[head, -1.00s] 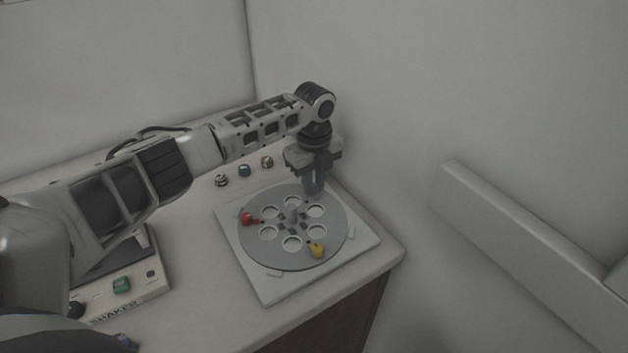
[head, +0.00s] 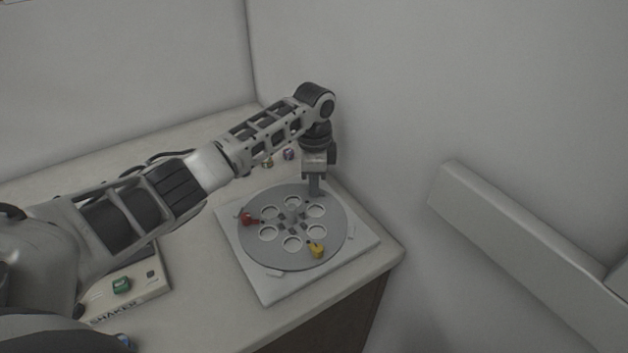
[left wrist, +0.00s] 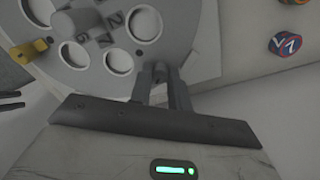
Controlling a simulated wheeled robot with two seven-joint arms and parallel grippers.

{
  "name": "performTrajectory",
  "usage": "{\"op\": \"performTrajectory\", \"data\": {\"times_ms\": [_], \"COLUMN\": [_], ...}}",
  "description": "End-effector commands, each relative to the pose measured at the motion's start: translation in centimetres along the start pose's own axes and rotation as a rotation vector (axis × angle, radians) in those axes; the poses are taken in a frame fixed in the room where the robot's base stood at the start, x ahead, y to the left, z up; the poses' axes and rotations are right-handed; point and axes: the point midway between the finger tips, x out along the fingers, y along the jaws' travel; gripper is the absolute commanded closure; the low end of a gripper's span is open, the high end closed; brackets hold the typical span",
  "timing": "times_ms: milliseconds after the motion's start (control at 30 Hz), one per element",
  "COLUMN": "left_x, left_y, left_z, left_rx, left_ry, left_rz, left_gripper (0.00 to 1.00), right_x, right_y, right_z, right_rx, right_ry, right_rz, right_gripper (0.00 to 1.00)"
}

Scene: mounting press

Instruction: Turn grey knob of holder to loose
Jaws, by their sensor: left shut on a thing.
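The holder is a round grey disc (head: 275,255) with a ring of holes and numbers around a central post, set on a pale square plate. A red knob (head: 247,218) sits at its left and a yellow knob (head: 316,250) at its front; the yellow knob also shows in the left wrist view (left wrist: 28,50). My left gripper (head: 315,190) points down at the disc's back right edge. In the left wrist view its fingers (left wrist: 161,85) are shut on a small grey knob (left wrist: 160,71) at the disc's rim. The fingers mostly hide the knob, so its angle cannot be told.
A shaker (head: 125,295) with a green button stands at the left of the bench. Small coloured round pieces (head: 288,154) lie behind the disc, partly hidden by my arm. A wall rises close behind and to the right. The bench's right edge is near the plate.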

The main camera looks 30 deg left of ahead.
Motion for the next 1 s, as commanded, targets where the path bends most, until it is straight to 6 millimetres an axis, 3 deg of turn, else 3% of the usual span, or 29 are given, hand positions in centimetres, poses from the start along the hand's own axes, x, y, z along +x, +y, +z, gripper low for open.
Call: {"op": "performTrajectory", "data": {"times_ms": [1000], "left_x": [-0.02], "left_y": [0.05], "left_z": [-0.08], "left_rx": [-0.966], "left_ry": [0.001], "left_rz": [0.002], "left_gripper": [1.0], "right_x": [0.0], "right_y": [0.01], "right_z": [0.0], "right_rx": [0.0], "right_ry": [0.0], "right_rz": [0.0], "right_gripper": [0.59]}}
